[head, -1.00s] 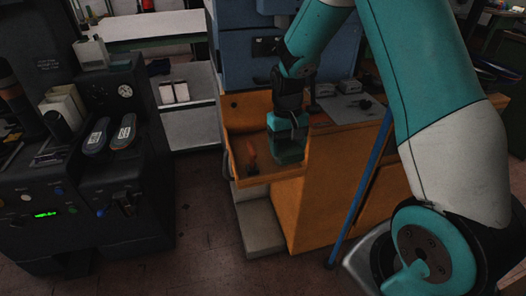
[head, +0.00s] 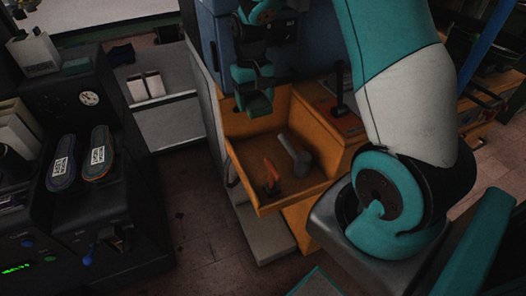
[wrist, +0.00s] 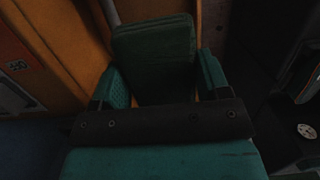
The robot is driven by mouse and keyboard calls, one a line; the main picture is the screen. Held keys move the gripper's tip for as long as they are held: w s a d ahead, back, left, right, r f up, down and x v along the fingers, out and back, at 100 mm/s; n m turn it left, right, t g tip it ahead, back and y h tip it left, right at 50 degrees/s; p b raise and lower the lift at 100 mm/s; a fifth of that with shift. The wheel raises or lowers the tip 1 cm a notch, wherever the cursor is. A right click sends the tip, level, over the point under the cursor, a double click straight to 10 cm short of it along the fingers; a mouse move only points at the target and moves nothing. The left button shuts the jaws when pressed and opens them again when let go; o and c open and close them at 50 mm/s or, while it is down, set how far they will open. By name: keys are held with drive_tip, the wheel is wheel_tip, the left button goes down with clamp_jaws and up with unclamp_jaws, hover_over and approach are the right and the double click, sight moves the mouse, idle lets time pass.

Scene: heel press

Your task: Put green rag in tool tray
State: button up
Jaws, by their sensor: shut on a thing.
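The green rag (head: 259,103) is a dark green folded block. My gripper (head: 256,87) is shut on it. In the wrist view the rag (wrist: 155,48) sits between the two teal fingers of my gripper (wrist: 163,85). The tool tray (head: 312,187) is an orange open box below the rag in the head view. It holds an orange-handled tool (head: 271,174) and a grey tool (head: 294,153). The rag appears over the tray's back edge, clear of its floor; its exact depth is hard to tell.
A blue cabinet (head: 225,50) stands behind the tray. An orange worktop (head: 325,110) with a dark upright tool (head: 340,85) lies to the right. At left is a black machine (head: 135,190) with two shoe soles (head: 97,153). Open floor (head: 195,215) lies between.

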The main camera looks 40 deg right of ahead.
hover_over(257, 158)
drive_tip(key=f, duration=1.5)
drive_tip(key=shift+w+f, duration=0.3)
drive_tip(key=shift+f, duration=2.15)
drive_tip(key=shift+f, duration=0.25)
drive_tip(key=o, duration=0.9)
drive_tip(key=shift+r, duration=0.1)
drive_tip(key=shift+r, duration=0.1)
